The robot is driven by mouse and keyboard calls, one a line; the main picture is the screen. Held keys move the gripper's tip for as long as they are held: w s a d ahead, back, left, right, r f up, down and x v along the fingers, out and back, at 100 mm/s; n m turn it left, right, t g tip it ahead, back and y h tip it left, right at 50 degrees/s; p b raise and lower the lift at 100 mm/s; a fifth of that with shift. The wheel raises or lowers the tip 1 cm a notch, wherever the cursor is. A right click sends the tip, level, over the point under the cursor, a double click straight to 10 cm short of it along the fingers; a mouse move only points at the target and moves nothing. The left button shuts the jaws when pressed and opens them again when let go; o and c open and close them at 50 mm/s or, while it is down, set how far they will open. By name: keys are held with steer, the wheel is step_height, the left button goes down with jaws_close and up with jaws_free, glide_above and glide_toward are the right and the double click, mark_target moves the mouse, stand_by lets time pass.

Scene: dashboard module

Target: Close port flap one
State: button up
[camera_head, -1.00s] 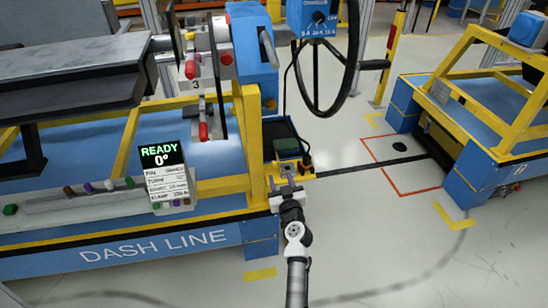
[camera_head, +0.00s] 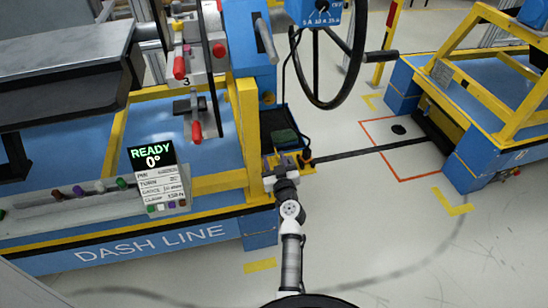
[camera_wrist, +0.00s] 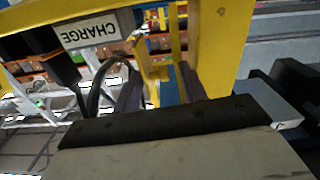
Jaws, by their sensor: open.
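My gripper (camera_head: 279,165) is low beside the yellow bracket (camera_head: 306,163) at the right end of the dash line bench. In the wrist view my gripper (camera_wrist: 158,82) shows two dark fingers standing apart, with nothing seen between them but the background. A yellow frame (camera_wrist: 207,30) with a white CHARGE label (camera_wrist: 90,32) is close in front of the fingers. I cannot make out port flap one for certain in either view; it may be hidden by my gripper or too small to tell.
The blue bench (camera_head: 60,195) carries a READY 0° display (camera_head: 152,155) and a yellow post (camera_head: 246,120). A black tray (camera_head: 283,118) holding a green item sits behind my gripper. A black steering wheel (camera_head: 361,62) hangs above right. Floor at the lower right is clear.

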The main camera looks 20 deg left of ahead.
steer(key=c, duration=0.9)
steer(key=shift+m, duration=0.3)
steer(key=m+b, duration=0.1)
steer(key=m, duration=0.1)
steer(key=w+d+m+b, duration=0.1)
steer(key=shift+d+r+m, duration=0.1)
steer(key=shift+d+m, duration=0.05)
steer(key=shift+m, duration=0.25)
steer(key=m, duration=0.1)
steer(key=d+m+b, duration=0.1)
steer(key=shift+w+m, duration=0.3)
steer(key=m, duration=0.2)
steer(key=d+m+b, duration=0.1)
steer(key=shift+w+f+m, duration=0.3)
steer(key=shift+w, duration=0.1)
steer(key=shift+w+d+f+m+b, duration=0.15)
steer(key=shift+d+f+m+b, duration=0.1)
steer(key=shift+m, duration=0.6)
steer(key=shift+w+d+f+m+b, duration=0.15)
steer(key=shift+d+m+b, duration=0.05)
steer(key=shift+m, duration=0.65)
